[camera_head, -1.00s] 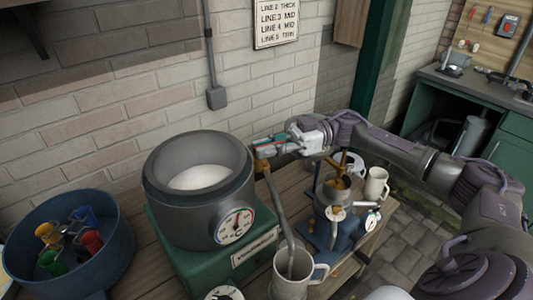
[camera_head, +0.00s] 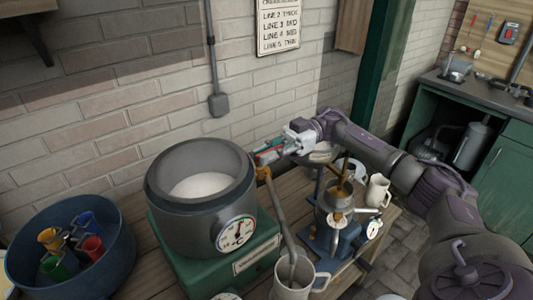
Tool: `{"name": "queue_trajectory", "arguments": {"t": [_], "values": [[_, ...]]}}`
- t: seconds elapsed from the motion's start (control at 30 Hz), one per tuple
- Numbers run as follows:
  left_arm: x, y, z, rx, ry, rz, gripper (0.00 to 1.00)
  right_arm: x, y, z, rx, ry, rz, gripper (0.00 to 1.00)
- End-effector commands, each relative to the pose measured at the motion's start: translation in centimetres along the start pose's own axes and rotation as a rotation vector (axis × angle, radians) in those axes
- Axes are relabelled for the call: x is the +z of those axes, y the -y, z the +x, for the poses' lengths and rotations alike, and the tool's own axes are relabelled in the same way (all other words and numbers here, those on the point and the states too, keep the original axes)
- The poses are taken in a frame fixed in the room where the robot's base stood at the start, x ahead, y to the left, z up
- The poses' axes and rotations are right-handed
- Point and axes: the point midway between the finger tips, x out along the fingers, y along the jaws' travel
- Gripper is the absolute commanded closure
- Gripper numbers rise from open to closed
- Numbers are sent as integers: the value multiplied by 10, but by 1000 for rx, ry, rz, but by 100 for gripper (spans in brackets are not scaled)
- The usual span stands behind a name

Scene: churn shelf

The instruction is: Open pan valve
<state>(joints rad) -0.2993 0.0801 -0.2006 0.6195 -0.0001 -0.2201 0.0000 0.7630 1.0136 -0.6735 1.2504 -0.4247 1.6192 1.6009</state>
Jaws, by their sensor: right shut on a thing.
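A grey pan (camera_head: 200,224) holding white liquid stands on a green base. A brass valve (camera_head: 263,173) sits at the pan's right side, with a grey pipe (camera_head: 281,214) running down from it into a mug (camera_head: 292,291). My right gripper (camera_head: 264,156) comes in from the right and is shut just above the brass valve, at the pan's rim. The fingers hide what they hold; it seems to be the valve's handle. How far the valve is turned cannot be told. My left gripper is out of view.
A dial (camera_head: 237,234) is on the pan's front. A blue tub (camera_head: 107,273) with several coloured cups stands at the left. A brass-topped device (camera_head: 338,194) and a pale mug (camera_head: 377,191) stand at the right, under my right arm. The brick wall is close behind.

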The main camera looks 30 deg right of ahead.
Motion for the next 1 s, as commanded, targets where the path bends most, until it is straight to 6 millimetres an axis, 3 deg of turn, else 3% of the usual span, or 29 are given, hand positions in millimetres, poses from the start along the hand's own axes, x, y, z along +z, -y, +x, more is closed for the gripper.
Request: {"name": "queue_trajectory", "arguments": {"t": [0.07, 0.1, 0.13, 0.47, 0.8, 1.0], "values": [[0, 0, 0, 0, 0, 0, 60, -1, 0, 1, 0, -3, -2, 100], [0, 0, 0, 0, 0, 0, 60, -1, 0, 1, 0, -3, -2, 80], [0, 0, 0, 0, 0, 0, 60, -1, 0, 1, 0, -3, -2, 77], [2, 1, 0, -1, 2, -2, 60, -1, 0, -3, 2, -1, -1, 77], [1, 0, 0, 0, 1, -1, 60, -1, -1, -53, 4, -2, -1, 77], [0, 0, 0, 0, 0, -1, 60, -1, -1, -71, 0, -2, -2, 77]]}}
